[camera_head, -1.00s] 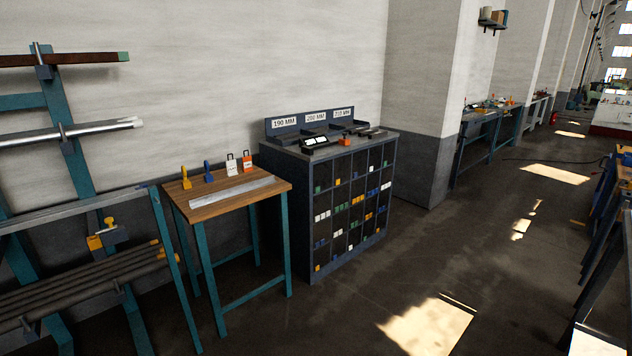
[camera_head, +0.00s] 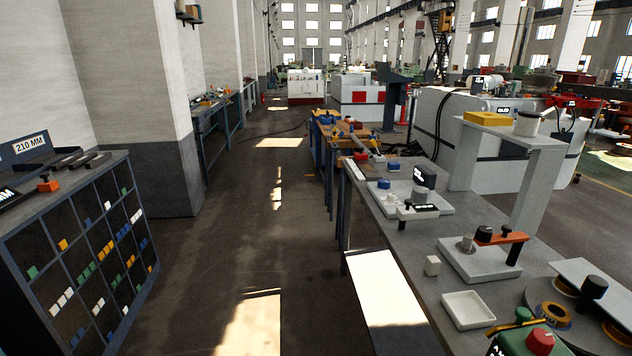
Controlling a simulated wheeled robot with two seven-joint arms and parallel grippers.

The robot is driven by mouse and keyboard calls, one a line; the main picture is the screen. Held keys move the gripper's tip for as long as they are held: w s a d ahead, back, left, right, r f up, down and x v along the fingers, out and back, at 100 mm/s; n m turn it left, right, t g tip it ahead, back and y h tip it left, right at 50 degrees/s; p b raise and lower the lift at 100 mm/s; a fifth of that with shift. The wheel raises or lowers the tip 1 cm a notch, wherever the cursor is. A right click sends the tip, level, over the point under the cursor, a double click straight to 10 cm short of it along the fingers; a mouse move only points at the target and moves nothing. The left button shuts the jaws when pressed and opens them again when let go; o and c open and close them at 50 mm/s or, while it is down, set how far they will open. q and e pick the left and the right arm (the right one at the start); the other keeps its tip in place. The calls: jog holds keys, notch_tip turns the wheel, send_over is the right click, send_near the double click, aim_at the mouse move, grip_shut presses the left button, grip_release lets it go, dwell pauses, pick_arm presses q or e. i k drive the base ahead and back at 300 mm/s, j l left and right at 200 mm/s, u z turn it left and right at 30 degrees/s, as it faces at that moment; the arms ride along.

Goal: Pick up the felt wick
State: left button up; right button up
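I cannot tell for sure which thing is the felt wick. A small white block (camera_head: 432,265) stands on the grey bench (camera_head: 395,240) at the right, apart from the fixtures around it. A shallow white tray (camera_head: 467,311) sits nearer on the same bench and looks empty. A pale fixture plate (camera_head: 490,262) with an orange lever and a small grey cylinder lies to the right of the block. Neither of my grippers shows in this view.
A dark pigeonhole cabinet (camera_head: 90,250) stands at the left. An open concrete aisle (camera_head: 230,240) runs between it and the bench. A white shelf (camera_head: 510,135) with a yellow box rises behind the bench. A red-knobbed device (camera_head: 538,342) is at the near right.

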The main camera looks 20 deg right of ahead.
aim_at(433, 263)
jog(key=i+z, duration=0.15)
jog(key=z, duration=0.3)
jog(key=i+j+z, duration=0.1)
jog(key=z, duration=0.3)
jog(key=i+j+z, duration=0.2)
jog(key=z, duration=0.25)
jog(key=i+j+z, duration=0.15)
jog(key=z, duration=0.25)
jog(key=j+z, duration=0.2)
jog(key=z, duration=0.25)
jog(key=i+j+z, duration=0.1)
jog(key=j+z, duration=0.45)
jog(key=z, duration=0.3)
